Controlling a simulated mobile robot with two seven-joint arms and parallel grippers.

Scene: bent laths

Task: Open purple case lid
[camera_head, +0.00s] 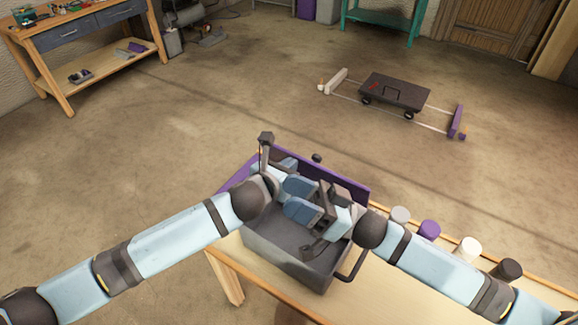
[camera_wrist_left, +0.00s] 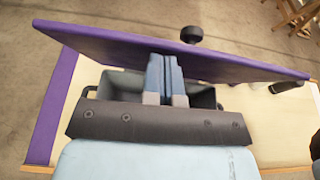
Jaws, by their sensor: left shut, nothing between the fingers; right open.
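The case (camera_head: 285,262) is a dark grey open-topped box on the table. Its purple lid (camera_head: 345,184) stands raised along the far side, and the box interior shows. In the left wrist view the lid (camera_wrist_left: 100,43) runs across the picture as a tilted panel. My left gripper (camera_head: 300,187) is shut and empty above the box. Its blue fingers (camera_wrist_left: 166,75) point at the lid's inner face; I cannot tell whether they touch it. My right gripper (camera_head: 303,212) is open, over the box's right part. The grippers hide part of the box and lid.
A handle (camera_head: 354,265) sticks out at the box's right side. Several round objects, one of them purple (camera_head: 429,229), stand along the table's far edge (camera_head: 520,275). A dark knob (camera_head: 316,157) shows just beyond the lid. A wheeled cart (camera_head: 395,92) stands on the open floor.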

